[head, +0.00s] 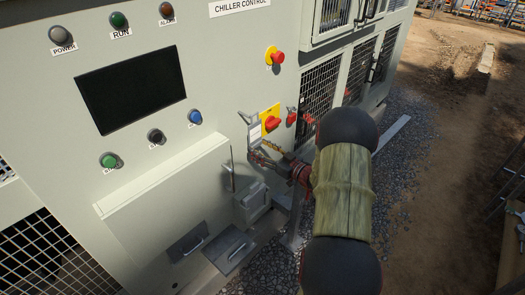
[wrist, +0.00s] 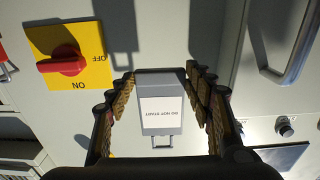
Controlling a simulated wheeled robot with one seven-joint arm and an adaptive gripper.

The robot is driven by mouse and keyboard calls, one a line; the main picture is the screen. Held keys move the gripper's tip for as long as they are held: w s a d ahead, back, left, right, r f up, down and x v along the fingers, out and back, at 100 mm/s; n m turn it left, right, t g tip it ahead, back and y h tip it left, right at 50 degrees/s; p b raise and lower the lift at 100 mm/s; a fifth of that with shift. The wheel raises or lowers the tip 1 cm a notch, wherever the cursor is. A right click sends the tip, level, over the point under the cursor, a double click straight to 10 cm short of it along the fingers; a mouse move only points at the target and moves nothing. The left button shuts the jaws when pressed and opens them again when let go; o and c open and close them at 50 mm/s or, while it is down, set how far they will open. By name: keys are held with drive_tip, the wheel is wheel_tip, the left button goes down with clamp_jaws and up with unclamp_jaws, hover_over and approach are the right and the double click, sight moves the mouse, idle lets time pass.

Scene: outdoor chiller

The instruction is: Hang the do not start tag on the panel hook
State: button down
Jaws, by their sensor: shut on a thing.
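The do not start tag (wrist: 161,112) is a grey plate with a white label and a small wire loop at one end. In the wrist view it sits between the two fingers, its lettering upside down. In the head view the tag (head: 254,134) is upright with its loop at the top, in front of the panel just left of the yellow switch plate. My gripper (head: 261,153) is shut on it; the fingers also show in the wrist view (wrist: 160,76). I cannot make out the panel hook, nor whether the loop touches it.
A yellow switch plate with a red rotary handle (wrist: 62,66) is beside the tag. A red emergency button (head: 277,57) is above it, and a small red item (head: 291,117) hangs to its right. A sloping shelf (head: 165,175) juts out at the lower left.

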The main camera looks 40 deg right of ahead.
drive_tip(key=shift+w, duration=0.4)
idle(0.6)
drive_tip(key=shift+w+a+b, duration=0.2)
drive_tip(key=shift+w+b, duration=0.3)
drive_tip(key=shift+w, duration=1.6)
drive_tip(key=shift+f+b, duration=0.45)
drive_tip(key=shift+f, duration=0.15)
drive_tip(key=c, duration=0.7)
unclamp_jaws()
drive_tip(key=shift+o, duration=1.3)
drive_tip(key=shift+o, duration=1)
